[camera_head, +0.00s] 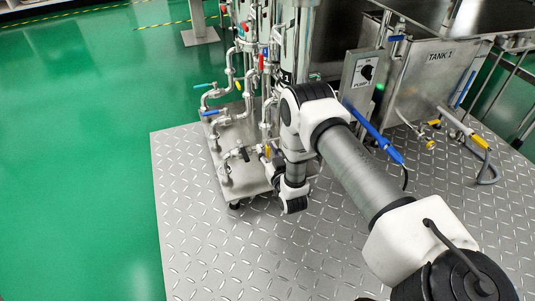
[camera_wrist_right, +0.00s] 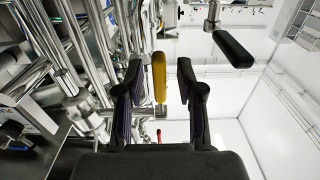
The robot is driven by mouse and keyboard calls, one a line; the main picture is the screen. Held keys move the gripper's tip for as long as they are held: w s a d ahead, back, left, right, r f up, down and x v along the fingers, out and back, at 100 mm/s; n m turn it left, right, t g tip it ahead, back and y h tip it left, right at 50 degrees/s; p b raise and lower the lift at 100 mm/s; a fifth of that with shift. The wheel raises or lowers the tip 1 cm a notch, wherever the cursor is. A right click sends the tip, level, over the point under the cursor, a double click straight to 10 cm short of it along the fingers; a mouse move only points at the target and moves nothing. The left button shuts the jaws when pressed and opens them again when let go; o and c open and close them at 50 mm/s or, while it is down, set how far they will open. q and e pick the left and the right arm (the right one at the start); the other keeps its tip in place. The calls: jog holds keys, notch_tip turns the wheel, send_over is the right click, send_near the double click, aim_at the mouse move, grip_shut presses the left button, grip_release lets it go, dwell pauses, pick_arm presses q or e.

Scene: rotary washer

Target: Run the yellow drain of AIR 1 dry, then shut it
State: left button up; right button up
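The yellow drain handle (camera_wrist_right: 159,78) stands between the two fingers of my right gripper (camera_wrist_right: 159,66) in the right wrist view. The fingers are apart, with a gap visible on both sides of the handle. In the head view a small yellow handle (camera_head: 267,151) shows low on the pipe stand, and my right gripper (camera_head: 270,161) is beside it, partly hidden by my wrist. The AIR 1 label cannot be read, and no flow from the drain can be made out. My left gripper is not in view.
A black handle (camera_wrist_right: 233,49) is close to the right finger. The pipe stand carries blue-handled valves (camera_head: 211,112) and a red one (camera_head: 261,62). A PUMP switch box (camera_head: 362,75) and TANK 1 (camera_head: 432,75) stand to the right. The checker-plate floor (camera_head: 225,255) in front is clear.

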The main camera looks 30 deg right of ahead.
grip_shut()
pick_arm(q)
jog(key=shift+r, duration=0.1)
